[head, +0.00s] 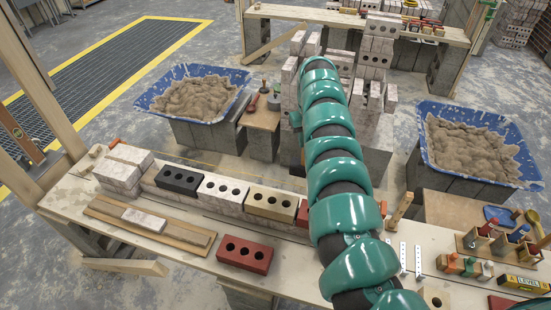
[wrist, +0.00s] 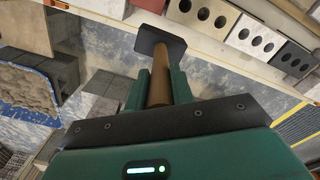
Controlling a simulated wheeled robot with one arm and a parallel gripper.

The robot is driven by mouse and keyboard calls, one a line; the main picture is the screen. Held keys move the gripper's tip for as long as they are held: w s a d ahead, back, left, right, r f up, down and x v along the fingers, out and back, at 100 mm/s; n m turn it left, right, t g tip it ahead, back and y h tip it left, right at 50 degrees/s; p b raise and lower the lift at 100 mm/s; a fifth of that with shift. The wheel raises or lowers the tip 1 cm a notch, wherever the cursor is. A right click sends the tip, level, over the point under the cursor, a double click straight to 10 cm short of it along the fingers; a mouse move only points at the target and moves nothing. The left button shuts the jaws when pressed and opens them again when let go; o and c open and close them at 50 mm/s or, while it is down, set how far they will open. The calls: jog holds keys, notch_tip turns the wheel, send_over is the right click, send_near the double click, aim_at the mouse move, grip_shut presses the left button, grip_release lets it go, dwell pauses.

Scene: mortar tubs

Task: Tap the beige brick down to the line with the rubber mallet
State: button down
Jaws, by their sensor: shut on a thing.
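The beige brick (head: 269,208) lies in the row on the bench, between a white brick (head: 221,192) and a red brick (head: 303,214). It also shows at the top of the wrist view (wrist: 205,16). I cannot tell its height against the line (head: 205,163), a thin yellowish string behind the row. In the wrist view my gripper (wrist: 159,80) is shut on the brown handle of the rubber mallet (wrist: 159,53). The mallet's dark head is beyond the fingertips, apart from the beige brick in the picture. In the head view my arm hides the gripper and mallet.
A black brick (head: 178,179) continues the row leftward. A loose red brick (head: 244,254) and a board with a pale brick (head: 145,219) lie in front. Blue mortar tubs (head: 187,117) (head: 470,180) stand behind the bench. Stacked bricks (head: 374,60) rise beyond my arm.

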jog(key=s+a+f+n+p, duration=0.2)
jog(key=a+f+p, duration=0.1)
jog(key=a, duration=0.2)
jog(key=s+a+f+n+p, duration=0.2)
jog(key=a+f+n+p, duration=0.1)
jog(key=a, duration=0.3)
jog(key=shift+s, duration=0.25)
jog(key=shift+a+f, duration=0.1)
jog(key=shift+f, duration=0.05)
